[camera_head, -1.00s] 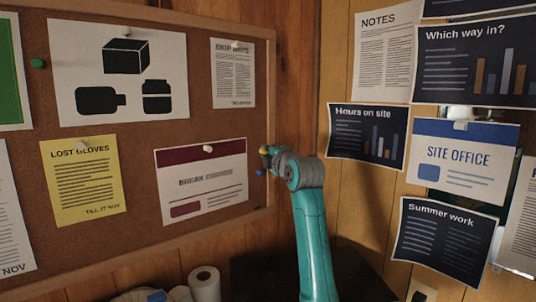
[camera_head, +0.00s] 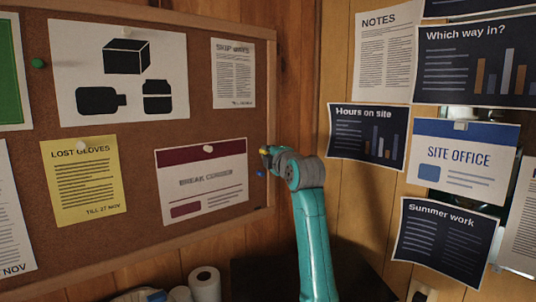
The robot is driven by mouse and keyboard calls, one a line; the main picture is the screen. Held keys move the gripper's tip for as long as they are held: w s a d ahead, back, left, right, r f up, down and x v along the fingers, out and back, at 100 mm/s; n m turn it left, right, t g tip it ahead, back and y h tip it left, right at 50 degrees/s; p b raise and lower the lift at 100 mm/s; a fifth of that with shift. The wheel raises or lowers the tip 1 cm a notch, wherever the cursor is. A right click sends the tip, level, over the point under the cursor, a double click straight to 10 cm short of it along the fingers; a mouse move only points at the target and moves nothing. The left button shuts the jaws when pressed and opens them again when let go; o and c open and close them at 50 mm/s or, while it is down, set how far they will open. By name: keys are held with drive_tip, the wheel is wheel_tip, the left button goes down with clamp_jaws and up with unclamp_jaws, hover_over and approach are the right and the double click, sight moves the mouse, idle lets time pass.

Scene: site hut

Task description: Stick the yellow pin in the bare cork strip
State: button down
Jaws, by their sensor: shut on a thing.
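The cork board (camera_head: 200,122) hangs on the left wall. A narrow bare cork strip (camera_head: 258,205) runs between the right edge of the white and maroon notice (camera_head: 200,180) and the board's wooden frame. My gripper (camera_head: 265,157) is at this strip, seen from behind and partly hidden by its own body. It is shut on the yellow pin (camera_head: 263,151), of which only a small bit shows. I cannot tell whether the pin's tip touches the cork. A blue pin (camera_head: 261,173) is on the strip just below my gripper.
A yellow notice (camera_head: 84,180), a black-shapes poster (camera_head: 119,70) and a small white sheet (camera_head: 233,73) cover other parts of the board. A green pin (camera_head: 38,63) sits at upper left. Posters fill the right wall. Paper rolls (camera_head: 204,284) stand below the board.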

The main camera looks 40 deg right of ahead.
drive_tip(key=shift+w, duration=1)
idle(2.0)
idle(0.5)
drive_tip(key=c, duration=1.1)
unclamp_jaws()
drive_tip(key=v, duration=1.2)
drive_tip(key=shift+a, duration=0.1)
drive_tip(key=shift+s, duration=0.1)
